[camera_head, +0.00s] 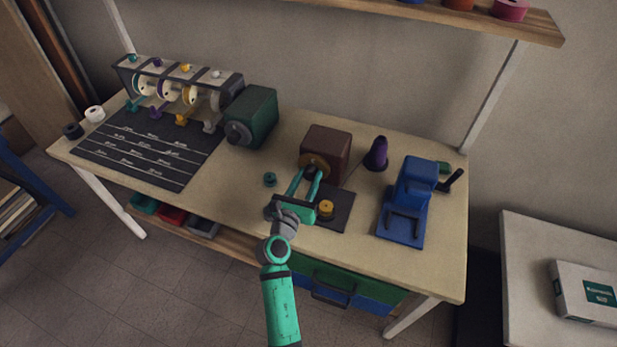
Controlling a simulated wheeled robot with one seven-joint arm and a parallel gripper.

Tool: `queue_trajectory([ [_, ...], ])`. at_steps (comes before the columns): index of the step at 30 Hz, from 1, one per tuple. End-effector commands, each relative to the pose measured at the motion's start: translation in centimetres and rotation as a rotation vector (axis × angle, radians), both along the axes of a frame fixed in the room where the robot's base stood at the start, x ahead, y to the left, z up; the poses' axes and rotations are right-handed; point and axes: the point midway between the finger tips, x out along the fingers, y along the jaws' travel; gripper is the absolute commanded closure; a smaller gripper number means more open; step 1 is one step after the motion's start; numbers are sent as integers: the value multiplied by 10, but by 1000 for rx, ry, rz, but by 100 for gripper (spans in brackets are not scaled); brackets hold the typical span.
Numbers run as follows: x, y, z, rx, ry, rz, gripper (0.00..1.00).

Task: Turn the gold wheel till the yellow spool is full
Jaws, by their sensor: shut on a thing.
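The gold wheel (313,160) is on the front face of a brown box (328,142) near the middle of the table. My teal gripper (310,172) reaches up to it from the front. Its two fingers are closed at the wheel's lower part, around a small dark piece there. The fingers hide part of the wheel. The yellow spool (326,207) stands on a dark mat (338,222) just in front of the box, right of my gripper. How full it is cannot be told at this size. A purple cone (376,154) stands right of the box.
A blue device with a dark lever (408,200) stands at the right. A green box (252,115) and a rack of several spools (180,85) stand at the back left. A dark lettered mat (140,150) covers the left. A small teal spool (270,180) lies left of my gripper.

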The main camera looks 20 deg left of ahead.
Motion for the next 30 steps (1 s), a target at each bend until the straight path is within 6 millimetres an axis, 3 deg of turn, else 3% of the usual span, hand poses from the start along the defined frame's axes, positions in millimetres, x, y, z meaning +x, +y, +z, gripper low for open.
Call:
queue_trajectory([
  [11,2,-4,0,176,-6,-5,88],
  [30,1,-3,0,774,-24,-4,88],
])
